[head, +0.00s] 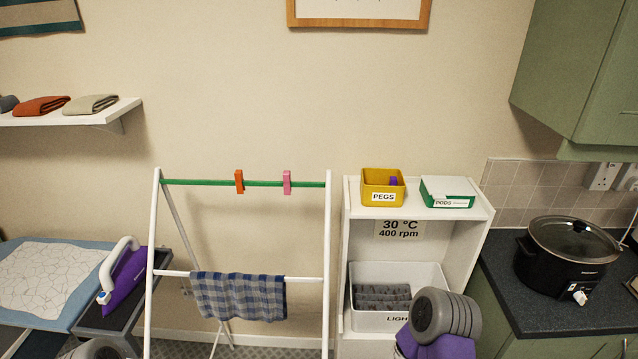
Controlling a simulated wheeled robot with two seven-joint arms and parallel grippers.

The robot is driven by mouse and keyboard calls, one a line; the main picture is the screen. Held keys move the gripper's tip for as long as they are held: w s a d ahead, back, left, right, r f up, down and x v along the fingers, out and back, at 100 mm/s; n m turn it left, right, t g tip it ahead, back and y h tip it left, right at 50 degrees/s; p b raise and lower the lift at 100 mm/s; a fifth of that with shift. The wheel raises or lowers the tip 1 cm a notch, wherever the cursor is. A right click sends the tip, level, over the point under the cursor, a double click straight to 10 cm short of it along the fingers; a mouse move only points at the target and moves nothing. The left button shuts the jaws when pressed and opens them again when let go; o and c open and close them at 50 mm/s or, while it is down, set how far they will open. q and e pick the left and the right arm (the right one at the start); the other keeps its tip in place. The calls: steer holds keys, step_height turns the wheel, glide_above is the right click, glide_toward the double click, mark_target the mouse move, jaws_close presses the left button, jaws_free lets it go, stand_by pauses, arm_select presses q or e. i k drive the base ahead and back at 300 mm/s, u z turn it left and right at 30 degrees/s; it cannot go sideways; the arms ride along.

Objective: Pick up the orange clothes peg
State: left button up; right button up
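The orange clothes peg (239,182) is clipped upright on the green top rail (212,182) of a white drying rack (152,265), left of the rail's middle. A pink peg (287,182) is clipped on the same rail to its right, with a clear gap between them. Nothing covers the orange peg in the head view. Neither of my grippers shows; only grey and purple parts of my arms appear at the bottom edge.
A checked cloth (240,296) hangs on the rack's lower rail. To the right, a white shelf unit (484,210) holds a yellow pegs box (368,192), a pods box (448,191) and a white bin (428,270). An iron (124,275) stands left of the rack.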

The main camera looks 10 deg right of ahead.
mark_target(238, 173)
steer(key=u, duration=2.05)
steer(key=i, duration=1.2)
steer(key=z, duration=2.25)
